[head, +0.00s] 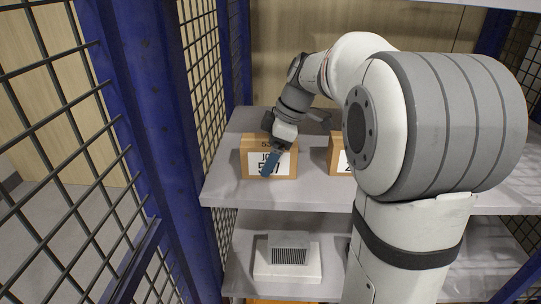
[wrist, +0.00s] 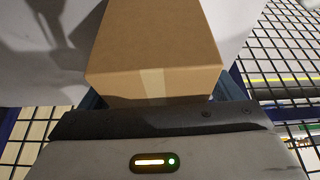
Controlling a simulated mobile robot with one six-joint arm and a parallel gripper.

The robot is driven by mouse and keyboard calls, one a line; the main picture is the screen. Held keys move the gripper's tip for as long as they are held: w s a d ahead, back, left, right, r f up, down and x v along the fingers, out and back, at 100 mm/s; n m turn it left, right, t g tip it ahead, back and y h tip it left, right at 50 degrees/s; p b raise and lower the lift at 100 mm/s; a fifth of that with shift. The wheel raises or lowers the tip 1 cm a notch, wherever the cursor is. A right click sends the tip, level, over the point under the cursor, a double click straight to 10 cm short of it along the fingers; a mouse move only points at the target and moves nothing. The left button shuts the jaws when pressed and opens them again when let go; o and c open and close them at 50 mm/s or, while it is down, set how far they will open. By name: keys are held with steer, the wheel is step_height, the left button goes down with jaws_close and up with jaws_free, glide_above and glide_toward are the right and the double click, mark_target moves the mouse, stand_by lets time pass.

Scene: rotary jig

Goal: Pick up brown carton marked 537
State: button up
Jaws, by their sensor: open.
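A brown carton (head: 288,170) with a white label stands on the upper shelf at its left part. The label digits are partly hidden by my gripper; a 5 and a 7 show, and "53" shows above the label. My gripper (head: 271,160) is at the carton from above, with one blue finger crossing its front face. In the wrist view the carton (wrist: 155,50) fills the top middle, its taped edge toward the gripper. Blue finger parts of my gripper (wrist: 154,99) show on both sides of it, apart. The jaws are open; contact with the carton cannot be told.
A second brown carton (head: 337,158) stands to the right on the upper shelf (head: 235,190), partly hidden by my arm. A grey ribbed item on a white box (head: 287,262) is on the lower shelf. A blue post (head: 150,120) and black mesh are at left.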

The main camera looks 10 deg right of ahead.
steer(key=shift+f+b, duration=0.2)
steer(key=shift+b, duration=0.1)
stand_by(0.4)
steer(key=c, duration=1.4)
